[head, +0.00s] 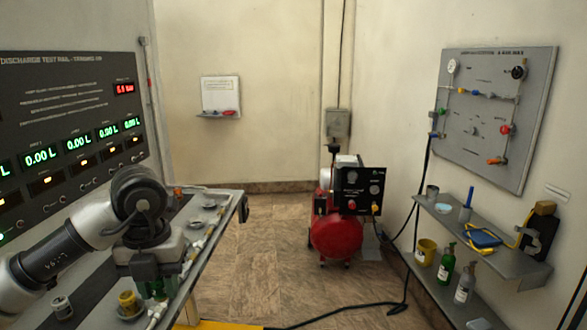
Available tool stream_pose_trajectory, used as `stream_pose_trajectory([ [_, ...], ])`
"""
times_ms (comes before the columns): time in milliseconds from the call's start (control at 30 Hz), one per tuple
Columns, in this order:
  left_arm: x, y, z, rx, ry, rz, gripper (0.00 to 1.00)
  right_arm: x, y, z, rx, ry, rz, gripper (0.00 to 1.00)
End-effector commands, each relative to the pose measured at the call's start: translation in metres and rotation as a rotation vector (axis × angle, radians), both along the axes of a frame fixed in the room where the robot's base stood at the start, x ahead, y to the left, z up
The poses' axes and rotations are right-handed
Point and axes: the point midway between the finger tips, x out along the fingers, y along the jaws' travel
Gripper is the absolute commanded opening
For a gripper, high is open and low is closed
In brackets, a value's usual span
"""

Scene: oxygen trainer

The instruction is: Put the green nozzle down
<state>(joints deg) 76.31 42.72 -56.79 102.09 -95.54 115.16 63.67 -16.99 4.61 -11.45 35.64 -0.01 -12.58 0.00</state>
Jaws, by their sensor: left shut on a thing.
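My left gripper (152,281) points down over the bench at the lower left, beneath the wrist. It is shut on the green nozzle (153,291), of which only a small green part shows below the jaws. Whether the nozzle touches the bench cannot be told. A yellow nozzle (128,301) stands in a round metal dish just left of the gripper. My right gripper is out of view.
The narrow bench (222,222) carries round dishes and fittings along its right side. A black panel (70,110) with green readouts stands behind it. A red compressor (336,236) is on the floor. A shelf (500,258) with bottles is at right.

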Motion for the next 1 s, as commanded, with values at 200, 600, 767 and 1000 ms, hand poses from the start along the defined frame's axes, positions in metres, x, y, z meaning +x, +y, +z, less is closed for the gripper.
stream_pose_trajectory([
  [200, -0.004, -0.055, 0.002, -0.001, -0.001, -0.123, 0.06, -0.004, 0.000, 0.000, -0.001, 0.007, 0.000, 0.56],
  [600, -0.015, -0.074, -0.016, 0.000, 0.002, -0.627, 0.06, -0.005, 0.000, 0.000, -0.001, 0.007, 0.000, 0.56],
  [767, -0.022, -0.083, -0.027, 0.002, 0.002, -0.967, 0.06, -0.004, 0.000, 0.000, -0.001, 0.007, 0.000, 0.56],
  [1000, -0.035, -0.097, -0.046, 0.004, 0.001, -1.541, 0.06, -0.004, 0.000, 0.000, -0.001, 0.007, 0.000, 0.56],
])
